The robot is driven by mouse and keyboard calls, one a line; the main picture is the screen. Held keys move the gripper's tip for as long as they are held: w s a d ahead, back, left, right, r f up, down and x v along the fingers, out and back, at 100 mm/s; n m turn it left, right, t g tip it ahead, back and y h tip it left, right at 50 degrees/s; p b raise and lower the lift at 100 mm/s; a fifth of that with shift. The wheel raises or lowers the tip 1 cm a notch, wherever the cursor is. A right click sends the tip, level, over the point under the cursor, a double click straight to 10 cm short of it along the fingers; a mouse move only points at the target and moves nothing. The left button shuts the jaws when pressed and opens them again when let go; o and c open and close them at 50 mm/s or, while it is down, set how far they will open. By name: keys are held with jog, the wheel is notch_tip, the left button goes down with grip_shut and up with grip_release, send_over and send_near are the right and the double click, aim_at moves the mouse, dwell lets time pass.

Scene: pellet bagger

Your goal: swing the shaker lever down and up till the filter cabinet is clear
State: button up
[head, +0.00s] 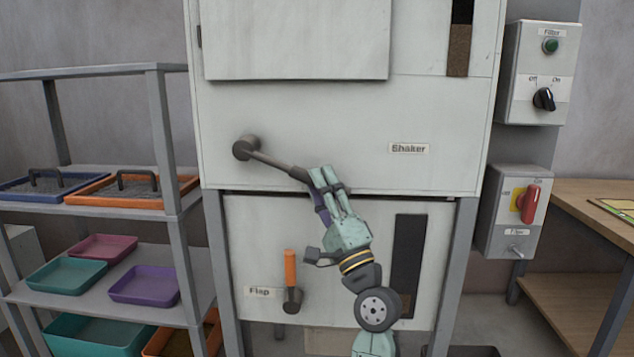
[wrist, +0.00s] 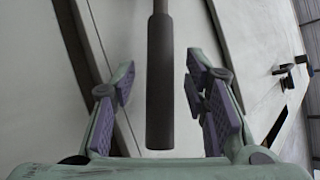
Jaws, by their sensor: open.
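The shaker lever (head: 276,163) is a dark rod on a round pivot (head: 245,147) on the pale filter cabinet (head: 330,120). It points right and slightly down, and its dark grip ends by my gripper. My gripper (head: 322,178) is open at the grip. In the wrist view the lever's dark grip (wrist: 159,80) stands between the two purple-padded fingers of my gripper (wrist: 162,105), with a gap on both sides. A label reading Shaker (head: 409,148) is right of the lever. A narrow window (head: 459,50) at the cabinet's top right shows brown material in its lower part.
Below is an orange-handled flap lever (head: 290,270) beside a dark window (head: 407,265). Right are the filter switch box (head: 537,75) and a box with a red switch (head: 528,204). A shelf rack (head: 160,130) with trays stands left, a wooden bench (head: 590,200) right.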

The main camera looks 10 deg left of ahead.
jog(key=v, duration=1)
jog(key=shift+c, duration=0.2)
